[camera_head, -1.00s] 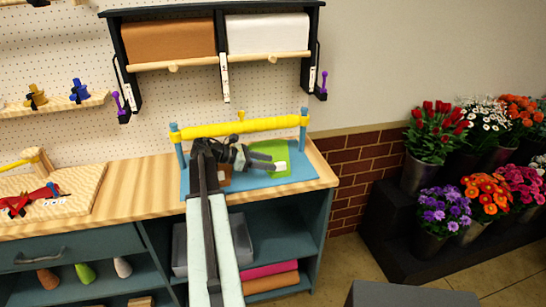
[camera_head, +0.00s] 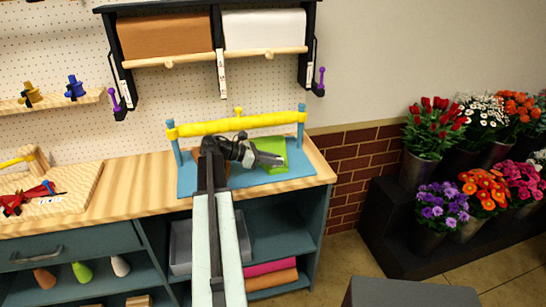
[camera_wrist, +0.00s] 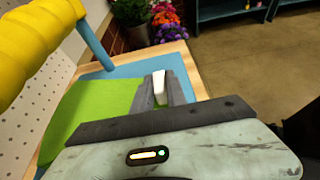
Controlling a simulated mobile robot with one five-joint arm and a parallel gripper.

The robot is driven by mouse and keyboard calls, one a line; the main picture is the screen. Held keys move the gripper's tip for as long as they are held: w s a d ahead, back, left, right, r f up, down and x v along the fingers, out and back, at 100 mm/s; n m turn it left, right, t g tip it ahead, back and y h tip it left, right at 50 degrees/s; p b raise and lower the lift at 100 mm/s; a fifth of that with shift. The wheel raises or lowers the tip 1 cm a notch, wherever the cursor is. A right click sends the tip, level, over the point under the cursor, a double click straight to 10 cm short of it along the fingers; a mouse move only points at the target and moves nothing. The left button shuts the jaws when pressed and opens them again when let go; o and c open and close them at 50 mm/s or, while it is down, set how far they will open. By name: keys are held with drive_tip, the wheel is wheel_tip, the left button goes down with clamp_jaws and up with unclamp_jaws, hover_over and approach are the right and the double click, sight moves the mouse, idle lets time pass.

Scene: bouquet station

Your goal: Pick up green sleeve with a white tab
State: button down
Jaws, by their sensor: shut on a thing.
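The green sleeve (camera_head: 272,151) lies on or just above the blue mat (camera_head: 302,168) at the right end of the wooden bench. My gripper (camera_head: 282,160) reaches in from the left, at the sleeve's right part, and covers some of it. In the wrist view the green sleeve (camera_wrist: 85,115) spreads to the left of my gripper (camera_wrist: 160,88). The white tab (camera_wrist: 158,80) sits between the two grey fingers, which are shut on it. Whether the sleeve is clear of the mat cannot be told.
A yellow roll (camera_head: 235,126) on blue posts spans the mat's back edge. A wooden board (camera_head: 60,195) with red items lies at the left. Buckets of flowers (camera_head: 430,130) stand on dark steps beyond the bench's right end.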

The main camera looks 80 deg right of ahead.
wheel_tip(320, 180, up, 4)
drive_tip(key=p, duration=0.4)
drive_tip(key=shift+r, duration=0.1)
drive_tip(key=w+a, duration=0.4)
drive_tip(key=a, duration=1.1)
drive_tip(key=shift+a+r, duration=0.25)
drive_tip(key=shift+r, duration=0.05)
